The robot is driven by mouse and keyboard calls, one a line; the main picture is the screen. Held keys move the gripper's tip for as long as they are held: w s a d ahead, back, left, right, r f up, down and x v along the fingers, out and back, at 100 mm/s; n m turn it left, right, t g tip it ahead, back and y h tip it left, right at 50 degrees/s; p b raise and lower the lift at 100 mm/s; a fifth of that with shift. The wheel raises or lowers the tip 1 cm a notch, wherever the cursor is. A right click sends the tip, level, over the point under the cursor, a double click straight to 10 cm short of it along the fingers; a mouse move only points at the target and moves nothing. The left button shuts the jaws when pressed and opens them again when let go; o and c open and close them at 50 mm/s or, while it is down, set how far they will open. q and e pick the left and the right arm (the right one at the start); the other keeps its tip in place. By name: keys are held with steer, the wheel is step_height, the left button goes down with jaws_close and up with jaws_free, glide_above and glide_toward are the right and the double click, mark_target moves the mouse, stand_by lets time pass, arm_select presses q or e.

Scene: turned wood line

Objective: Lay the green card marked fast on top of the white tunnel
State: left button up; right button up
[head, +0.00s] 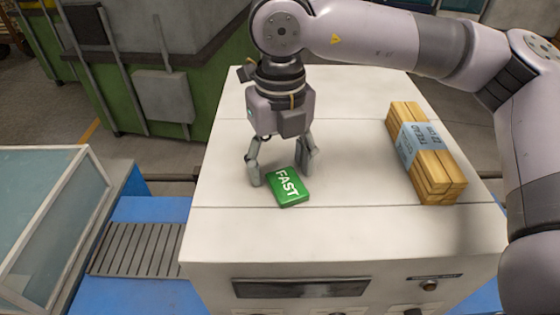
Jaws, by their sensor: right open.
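The green card (289,188) marked FAST lies flat on the top of the white tunnel (350,232), left of the middle. It is turned a little. My right gripper (282,178) points down at the card with its fingers open. One finger is at the card's left side and the other is at its far right corner. Whether the fingers touch the card I cannot tell. My left gripper is not in view.
A bundle of wooden pieces (445,175) with a blue printed band lies on the tunnel top at the right. A ribbed conveyor (135,249) runs at the left beside a glass-sided case (50,215). The tunnel top is clear between card and bundle.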

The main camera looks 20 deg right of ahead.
mark_target(280, 170)
steer(key=shift+r, duration=0.2)
step_height(280, 170, up, 4)
steer(key=shift+f+b, duration=0.15)
steer(key=shift+b, duration=0.8)
step_height(280, 170, up, 8)
steer(key=b, duration=0.1)
steer(key=shift+b, duration=0.4)
